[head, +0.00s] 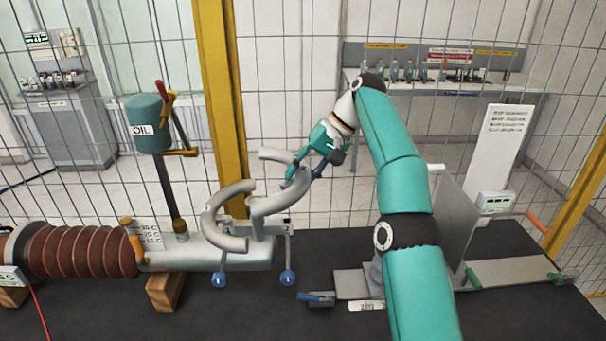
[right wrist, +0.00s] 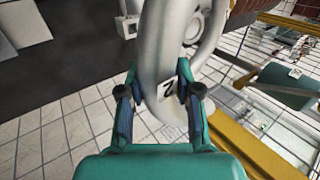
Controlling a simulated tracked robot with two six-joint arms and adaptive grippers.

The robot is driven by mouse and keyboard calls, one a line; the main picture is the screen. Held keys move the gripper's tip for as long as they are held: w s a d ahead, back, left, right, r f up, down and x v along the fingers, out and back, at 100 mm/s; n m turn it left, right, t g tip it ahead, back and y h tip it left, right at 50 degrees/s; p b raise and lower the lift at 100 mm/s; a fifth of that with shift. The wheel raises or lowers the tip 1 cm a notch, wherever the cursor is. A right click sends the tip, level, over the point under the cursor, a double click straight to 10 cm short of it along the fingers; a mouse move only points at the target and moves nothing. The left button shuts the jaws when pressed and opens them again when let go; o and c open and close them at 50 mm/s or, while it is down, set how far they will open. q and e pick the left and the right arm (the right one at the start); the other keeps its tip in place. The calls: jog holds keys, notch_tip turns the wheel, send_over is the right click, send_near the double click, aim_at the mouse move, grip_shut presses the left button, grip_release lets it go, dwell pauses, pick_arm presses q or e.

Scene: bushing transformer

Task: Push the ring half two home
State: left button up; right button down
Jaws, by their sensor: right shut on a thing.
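Ring half two is the pale grey curved piece (head: 280,203) at the free end of the bushing's grey metal tube (head: 205,255). It bears a "2" label in the right wrist view (right wrist: 164,75). My right gripper (head: 296,178) is shut on it, one finger on each side; the fingers show closely in the right wrist view (right wrist: 165,93). The other ring half (head: 212,215) stands upright to the left of it, over the tube. I cannot tell whether the two halves touch. My left gripper is not in view.
A teal oil can (head: 147,124) stands on a post behind the tube. The brown ribbed bushing (head: 85,251) extends left on wooden blocks (head: 165,291). A grey plate fixture (head: 457,220) stands right of my arm. A wire fence with a yellow post (head: 220,80) closes the back.

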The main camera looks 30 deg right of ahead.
jog(key=shift+s+f, duration=0.15)
jog(key=shift+f, duration=2.7)
jog(key=shift+s+a, duration=0.1)
jog(key=shift+f+b, duration=0.65)
jog(key=shift+f, duration=0.3)
